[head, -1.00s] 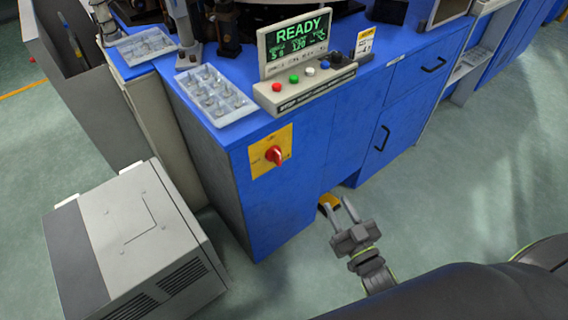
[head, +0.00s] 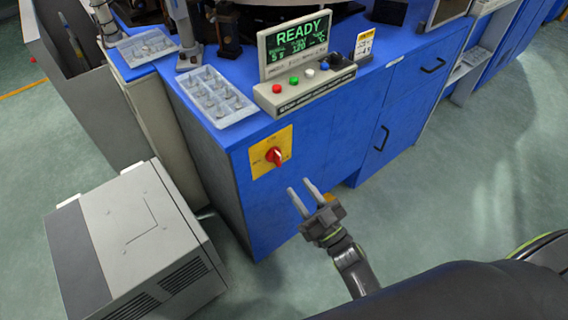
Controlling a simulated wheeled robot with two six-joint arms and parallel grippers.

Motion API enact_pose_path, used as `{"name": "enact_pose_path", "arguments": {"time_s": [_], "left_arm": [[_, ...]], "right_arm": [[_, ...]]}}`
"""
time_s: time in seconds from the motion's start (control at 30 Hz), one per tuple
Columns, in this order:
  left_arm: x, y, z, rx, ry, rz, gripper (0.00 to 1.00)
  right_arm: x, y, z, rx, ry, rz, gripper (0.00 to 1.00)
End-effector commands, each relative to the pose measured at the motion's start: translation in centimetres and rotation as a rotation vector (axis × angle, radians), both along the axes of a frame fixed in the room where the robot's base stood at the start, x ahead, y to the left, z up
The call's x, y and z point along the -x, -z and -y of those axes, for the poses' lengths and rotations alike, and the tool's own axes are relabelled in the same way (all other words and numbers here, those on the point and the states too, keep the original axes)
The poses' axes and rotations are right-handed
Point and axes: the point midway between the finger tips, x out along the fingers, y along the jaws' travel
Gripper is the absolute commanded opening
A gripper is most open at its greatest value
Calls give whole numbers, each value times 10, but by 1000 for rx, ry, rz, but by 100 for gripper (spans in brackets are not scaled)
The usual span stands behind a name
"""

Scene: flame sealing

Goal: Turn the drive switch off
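The drive switch (head: 274,156) is a red rotary knob on a yellow plate (head: 262,167), on the front of the blue cabinet. Small lettering around the knob is too small to read. My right gripper (head: 304,193) is below and to the right of the switch, apart from it. Its two fingers are spread, point up and left towards the cabinet, and hold nothing. My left gripper is not in view.
A control box (head: 305,90) with a READY display and coloured buttons stands on the blue cabinet (head: 330,135). A tray of small parts (head: 235,114) lies beside it. A grey metal box (head: 130,245) stands on the floor at left. Open floor lies to the right.

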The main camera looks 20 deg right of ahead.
Motion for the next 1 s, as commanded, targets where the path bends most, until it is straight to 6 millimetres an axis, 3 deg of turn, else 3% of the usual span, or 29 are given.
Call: {"name": "enact_pose_path", "arguments": {"time_s": [0.2,0.4,0.8,1.0], "left_arm": [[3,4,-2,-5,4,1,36],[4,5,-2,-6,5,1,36],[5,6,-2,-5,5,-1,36],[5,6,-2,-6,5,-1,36]], "right_arm": [[-41,-19,-15,0,-1,2,33],[-63,-28,-23,0,0,1,33],[-71,-31,-25,1,0,-1,33],[-70,-31,-25,1,1,-1,9]]}}
